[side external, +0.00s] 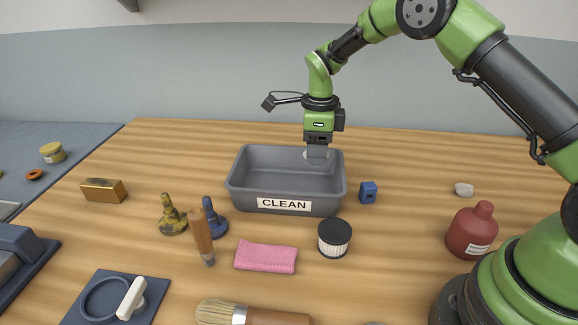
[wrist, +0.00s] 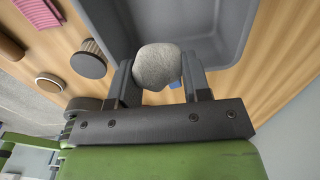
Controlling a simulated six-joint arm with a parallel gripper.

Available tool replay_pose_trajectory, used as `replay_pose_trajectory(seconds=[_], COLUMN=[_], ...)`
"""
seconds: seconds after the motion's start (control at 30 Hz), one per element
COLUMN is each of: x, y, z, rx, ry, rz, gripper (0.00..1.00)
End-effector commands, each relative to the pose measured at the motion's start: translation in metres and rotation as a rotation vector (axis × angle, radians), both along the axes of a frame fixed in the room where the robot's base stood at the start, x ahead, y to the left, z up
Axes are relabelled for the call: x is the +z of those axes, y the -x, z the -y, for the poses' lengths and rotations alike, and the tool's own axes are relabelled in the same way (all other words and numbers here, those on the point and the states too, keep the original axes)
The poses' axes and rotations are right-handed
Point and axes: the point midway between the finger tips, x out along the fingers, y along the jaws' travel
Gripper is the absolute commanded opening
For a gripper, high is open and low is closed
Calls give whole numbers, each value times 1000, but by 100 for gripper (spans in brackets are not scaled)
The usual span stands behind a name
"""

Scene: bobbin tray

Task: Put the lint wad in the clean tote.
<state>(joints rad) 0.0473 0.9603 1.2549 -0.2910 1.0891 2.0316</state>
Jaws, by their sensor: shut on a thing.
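My gripper (side external: 316,157) is over the back right part of the grey tote (side external: 288,190), which has a CLEAN label on its front. In the wrist view, my gripper (wrist: 158,82) is shut on a pale grey, rounded lint wad (wrist: 157,64). A sliver of the wad (side external: 306,154) shows beside the fingers in the side view. The tote also fills the top of the wrist view (wrist: 241,35), behind the wad. The wad's height over the tote floor is hard to tell. The visible tote floor is empty.
A blue block (side external: 368,192) stands just right of the tote. A black-and-white filter (side external: 334,238), pink cloth (side external: 266,257) and blue spool-like piece (side external: 213,219) lie in front. A small whitish lump (side external: 464,189) and red bottle (side external: 472,231) are at the right.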

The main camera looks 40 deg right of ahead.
Motion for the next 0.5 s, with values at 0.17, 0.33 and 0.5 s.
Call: replay_pose_trajectory(seconds=[0.17, 0.33, 0.5], x=[-3, -35, -58], y=[-9, -9, -10], z=[-31, -34, -33], rx=[18, 18, 18], ry=[-2, -1, -2], rz=[-1, -5, -1], gripper=[22, 22, 22])
